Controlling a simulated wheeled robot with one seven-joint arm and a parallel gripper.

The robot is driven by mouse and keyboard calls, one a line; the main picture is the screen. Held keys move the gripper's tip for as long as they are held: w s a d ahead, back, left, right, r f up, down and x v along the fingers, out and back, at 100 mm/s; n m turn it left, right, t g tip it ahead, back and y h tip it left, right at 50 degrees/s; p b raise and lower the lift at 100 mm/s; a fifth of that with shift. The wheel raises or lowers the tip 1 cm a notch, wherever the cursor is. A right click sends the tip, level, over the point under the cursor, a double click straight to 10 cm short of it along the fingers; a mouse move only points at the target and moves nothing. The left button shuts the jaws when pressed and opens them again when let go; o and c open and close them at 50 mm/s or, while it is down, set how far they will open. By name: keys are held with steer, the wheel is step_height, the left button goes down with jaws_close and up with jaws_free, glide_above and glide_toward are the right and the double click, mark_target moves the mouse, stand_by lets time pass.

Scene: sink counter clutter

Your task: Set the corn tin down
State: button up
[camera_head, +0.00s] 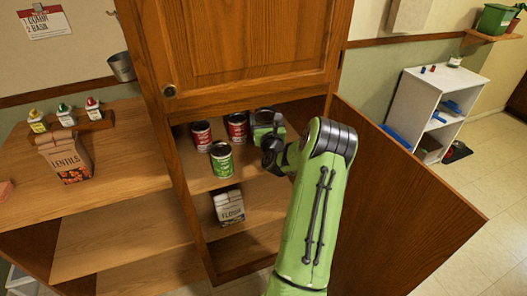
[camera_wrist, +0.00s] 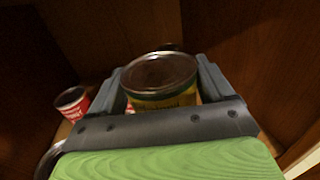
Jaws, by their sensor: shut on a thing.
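The corn tin (camera_wrist: 160,78) shows in the wrist view with its metal lid upward and a yellow and green label. My gripper (camera_wrist: 161,88) is shut on it, with one finger on each side. In the head view, my gripper (camera_head: 266,128) is inside the open cabinet at the right of the shelf, beside the other tins. The tin is mostly hidden there by my gripper. Its base is hidden in both views, so I cannot tell if it touches the shelf (camera_head: 200,183).
Two red tins (camera_head: 201,135) (camera_head: 237,128) and a green tin (camera_head: 222,160) stand left of my gripper. A red tin also shows in the wrist view (camera_wrist: 72,103). A flour bag (camera_head: 229,207) sits below. The open cabinet door (camera_head: 400,190) is right of my arm.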

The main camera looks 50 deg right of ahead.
steer(key=f+b, duration=0.1)
steer(key=f, duration=0.2)
steer(key=f+b, duration=0.2)
steer(key=f, duration=0.1)
steer(key=f+b, duration=0.2)
steer(key=f, duration=0.1)
steer(key=shift+s+a+f, duration=0.2)
steer(key=shift+a+f, duration=0.05)
steer(key=shift+r, duration=0.1)
steer(key=o, duration=1.4)
steer(key=shift+o, duration=0.2)
steer(key=shift+s, duration=0.1)
